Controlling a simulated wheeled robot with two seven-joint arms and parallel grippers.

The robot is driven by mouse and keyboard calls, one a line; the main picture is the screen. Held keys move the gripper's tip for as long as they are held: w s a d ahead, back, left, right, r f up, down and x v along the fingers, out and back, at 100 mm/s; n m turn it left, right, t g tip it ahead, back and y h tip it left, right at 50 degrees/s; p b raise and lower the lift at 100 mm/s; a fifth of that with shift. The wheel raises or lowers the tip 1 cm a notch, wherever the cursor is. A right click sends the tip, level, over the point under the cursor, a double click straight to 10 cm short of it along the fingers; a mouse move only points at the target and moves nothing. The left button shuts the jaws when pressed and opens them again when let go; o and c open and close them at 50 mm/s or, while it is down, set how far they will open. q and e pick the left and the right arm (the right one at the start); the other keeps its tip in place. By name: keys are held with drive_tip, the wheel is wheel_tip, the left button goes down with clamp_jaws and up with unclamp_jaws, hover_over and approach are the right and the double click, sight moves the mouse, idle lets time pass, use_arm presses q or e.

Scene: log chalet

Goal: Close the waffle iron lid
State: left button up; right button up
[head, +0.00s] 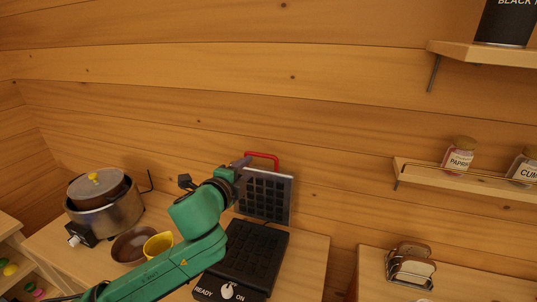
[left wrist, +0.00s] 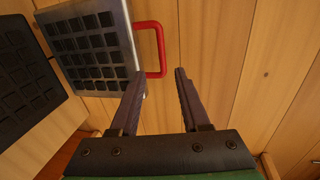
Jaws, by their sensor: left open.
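The waffle iron stands on the wooden counter with its lid (head: 265,196) raised about upright. Its dark gridded base (head: 252,254) lies flat in front, with a knob and the words READY and ON. A red handle (head: 263,157) sticks out from the lid's top edge. My left gripper (head: 242,162) is at the upper left of the lid, close to the handle. In the left wrist view the open fingers (left wrist: 158,85) are empty, with the handle (left wrist: 159,50) just beyond their tips; I cannot tell whether they touch. My right gripper is not in view.
A pot (head: 104,205), a brown bowl (head: 130,246) and a yellow cup (head: 158,244) stand left of the waffle iron, near my left arm. A toast rack (head: 410,268) is on the right counter. A spice shelf (head: 470,181) is on the wall.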

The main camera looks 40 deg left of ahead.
sight(261, 156)
use_arm(q)
drive_tip(key=p+x, duration=0.3)
drive_tip(key=x, duration=0.9)
drive_tip(key=shift+a+r, duration=0.15)
drive_tip(key=shift+r, duration=0.05)
drive_tip(key=shift+w, duration=0.1)
drive_tip(key=shift+f, duration=0.1)
clamp_jaws()
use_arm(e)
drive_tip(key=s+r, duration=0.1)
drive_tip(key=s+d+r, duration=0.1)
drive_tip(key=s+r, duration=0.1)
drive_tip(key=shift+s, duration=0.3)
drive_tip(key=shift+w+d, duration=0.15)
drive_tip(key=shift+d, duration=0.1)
